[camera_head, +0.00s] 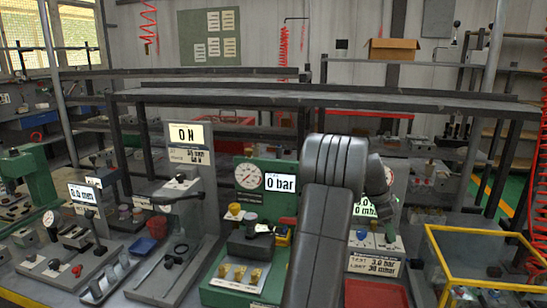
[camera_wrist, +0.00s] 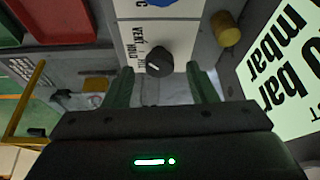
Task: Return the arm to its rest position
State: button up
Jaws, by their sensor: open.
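My gripper (camera_wrist: 159,72) is open, with its two green fingers apart and nothing held between them. In the wrist view a black round knob (camera_wrist: 159,62) on a white panel (camera_wrist: 180,35) marked VENT, HOLD and FILL shows between and beyond the fingertips. I cannot tell how far the fingers are from it. In the head view my grey arm rises in front of the bench, right of the middle, and bends over toward the right.
A yellow frame (camera_head: 480,232) stands at the right. In the wrist view a display (camera_wrist: 285,60) and a brass knob (camera_wrist: 225,28) are close at the right.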

jog(key=shift+s+d+f, duration=0.1)
jog(key=shift+d+f, duration=0.15)
jog(key=shift+f, duration=0.3)
jog(key=shift+n, duration=0.6)
jog(key=shift+s+r+n+t, duration=0.1)
jog(key=shift+r+n+t, duration=0.05)
jog(key=shift+n+t, duration=0.25)
jog(key=n+t+p, duration=0.1)
jog(key=n, duration=0.2)
jog(key=n+p, duration=0.1)
jog(key=n, duration=0.1)
jog(key=n+t+y+p, duration=0.1)
jog(key=n+p, duration=0.1)
jog(key=shift+s+t, duration=0.2)
jog(key=shift+t, duration=0.1)
jog(key=v, duration=1.3)
jog(key=shift+r+b, duration=0.3)
jog(key=shift+b, duration=0.05)
jog(key=shift+a, duration=0.1)
